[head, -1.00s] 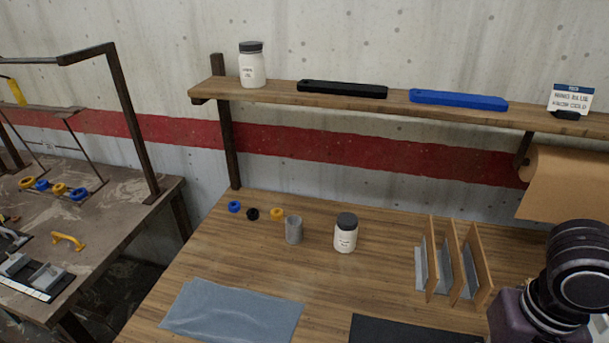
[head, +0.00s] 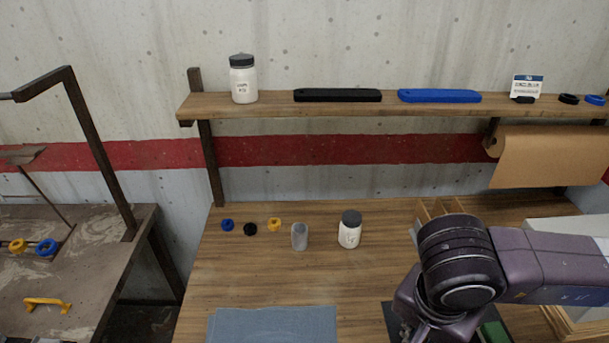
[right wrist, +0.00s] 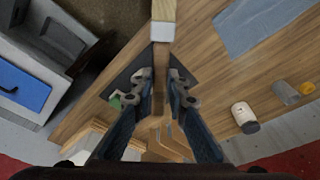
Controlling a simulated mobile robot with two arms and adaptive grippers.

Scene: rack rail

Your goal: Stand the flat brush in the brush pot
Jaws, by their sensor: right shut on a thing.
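The brush pot (head: 300,236) is a small grey cylinder standing upright on the wooden bench, left of a white jar. It also shows in the right wrist view (right wrist: 285,92) at the right edge. My right gripper (right wrist: 161,78) is shut on the flat brush (right wrist: 162,32), which has a pale band and a tan end pointing to the top of the picture. The brush is above the bench and apart from the pot. In the head view my right arm hides the gripper and the brush. My left gripper is not in view.
A white jar (head: 350,230) with a dark lid stands right of the pot. Blue, black and yellow rings (head: 274,224) lie left of it. A blue-grey cloth (head: 272,325) lies at the front. Wooden dividers (head: 436,208) stand behind my right arm. The bench's middle is clear.

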